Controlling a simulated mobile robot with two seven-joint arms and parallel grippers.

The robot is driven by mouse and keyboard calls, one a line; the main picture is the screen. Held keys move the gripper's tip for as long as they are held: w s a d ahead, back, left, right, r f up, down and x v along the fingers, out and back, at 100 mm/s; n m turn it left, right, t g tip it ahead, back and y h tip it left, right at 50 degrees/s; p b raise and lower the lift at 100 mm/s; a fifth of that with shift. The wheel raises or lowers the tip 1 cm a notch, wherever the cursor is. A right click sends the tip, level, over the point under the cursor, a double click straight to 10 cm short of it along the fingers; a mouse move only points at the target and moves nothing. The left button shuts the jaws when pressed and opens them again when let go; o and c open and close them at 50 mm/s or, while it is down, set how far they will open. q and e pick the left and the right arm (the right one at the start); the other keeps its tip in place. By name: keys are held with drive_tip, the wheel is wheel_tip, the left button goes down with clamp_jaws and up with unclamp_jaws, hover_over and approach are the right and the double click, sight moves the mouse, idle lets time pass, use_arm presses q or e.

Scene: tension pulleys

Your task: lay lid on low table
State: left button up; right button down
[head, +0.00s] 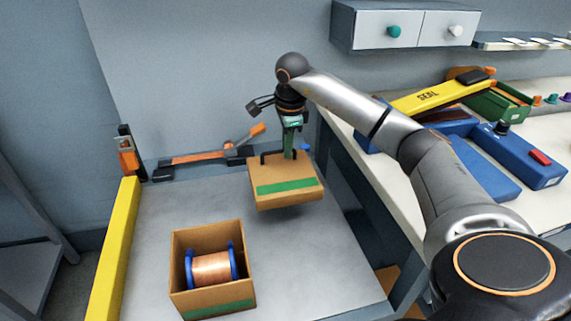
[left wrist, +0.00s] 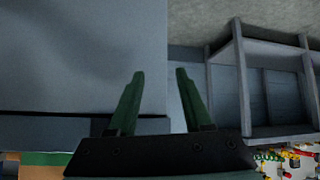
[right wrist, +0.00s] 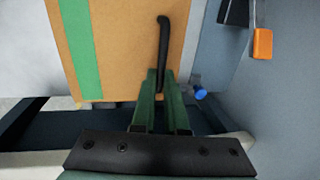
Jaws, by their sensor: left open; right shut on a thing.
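The cardboard lid (head: 282,175) with a green stripe and a black handle hangs from my right gripper (head: 290,150) above the grey low table (head: 180,205). It is slightly tilted and looks clear of the surface. In the right wrist view, the green fingers of the right gripper (right wrist: 158,90) are shut on the black handle (right wrist: 162,40) of the lid (right wrist: 125,45). The open cardboard box (head: 212,303) stands on the table to the front left of the lid, with a copper wire spool (head: 211,268) inside. My left gripper (left wrist: 155,95) is open and empty in the left wrist view.
A yellow bar (head: 115,250) runs along the table's left edge. An orange and black tool (head: 200,158) lies along the back. Table space right of the box is clear.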

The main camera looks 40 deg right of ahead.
sight(287, 161)
drive_tip(key=f, duration=0.1)
drive_tip(key=w+d+f, duration=0.2)
drive_tip(key=f, duration=0.1)
drive_tip(key=shift+w, duration=0.15)
drive_tip(key=f+b, duration=0.1)
drive_tip(key=f, duration=0.2)
drive_tip(key=shift+d+f, duration=0.15)
drive_tip(key=shift+d, duration=0.05)
drive_tip(key=shift+w, duration=0.1)
drive_tip(key=shift+f, duration=0.1)
drive_tip(key=c, duration=0.9)
unclamp_jaws()
drive_tip(key=shift+c, duration=0.2)
